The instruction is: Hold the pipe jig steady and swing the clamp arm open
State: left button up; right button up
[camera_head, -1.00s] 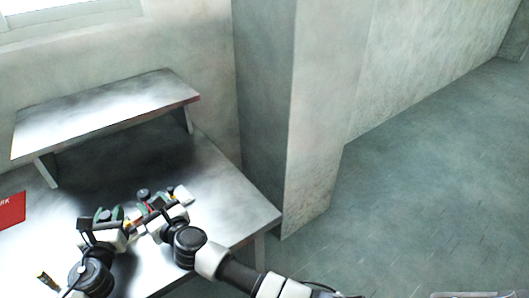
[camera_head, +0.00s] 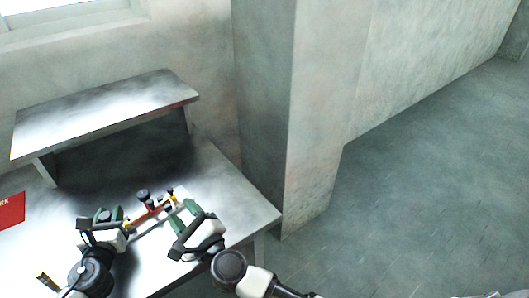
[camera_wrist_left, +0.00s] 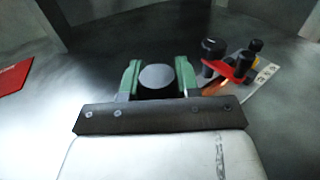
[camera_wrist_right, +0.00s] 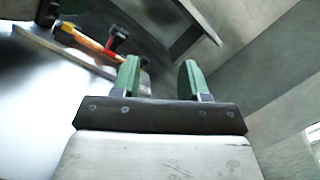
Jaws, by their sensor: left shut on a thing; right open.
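The pipe jig lies on the metal table, with a pale base plate (camera_wrist_left: 264,76), a red clamp arm (camera_head: 150,214), a black knob (camera_head: 143,195) and a yellow part (camera_head: 170,192). My left gripper (camera_head: 108,216) is shut on a dark round post with a grey top (camera_wrist_left: 157,78) at the jig's left end. The red arm and knob also show right of my left fingers in the left wrist view (camera_wrist_left: 232,70). My right gripper (camera_head: 179,210) is open and empty, just right of the clamp arm. In the right wrist view the jig is beyond and left of my fingers (camera_wrist_right: 160,70).
A raised metal shelf (camera_head: 105,108) stands at the table's back. A red flat item (camera_head: 10,210) lies at the left edge. A yellow and black object (camera_head: 46,281) is at the lower left. A concrete pillar (camera_head: 290,110) rises beyond the table's right corner.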

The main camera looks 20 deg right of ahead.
jog(key=w+d+r+n+y, duration=0.2)
jog(key=w+r+n+y, duration=0.15)
jog(key=n, duration=1.05)
jog(key=w+d+r+n+y, duration=0.2)
jog(key=w+d+n, duration=0.15)
jog(key=n, duration=0.95)
jog(key=w+d+f+n+h, duration=0.2)
jog(key=d+n+h, duration=0.2)
jog(key=n, duration=0.5)
jog(key=w+d+f+n+h, duration=0.2)
jog(key=w+d+n+h, duration=0.1)
jog(key=d+n, duration=0.6)
jog(key=w+d+f+n+h, duration=0.2)
jog(key=d+n+h, duration=0.3)
jog(key=n, duration=0.5)
jog(key=shift+w+d+f, duration=0.3)
jog(key=shift+w+d, duration=0.3)
jog(key=shift+d, duration=0.2)
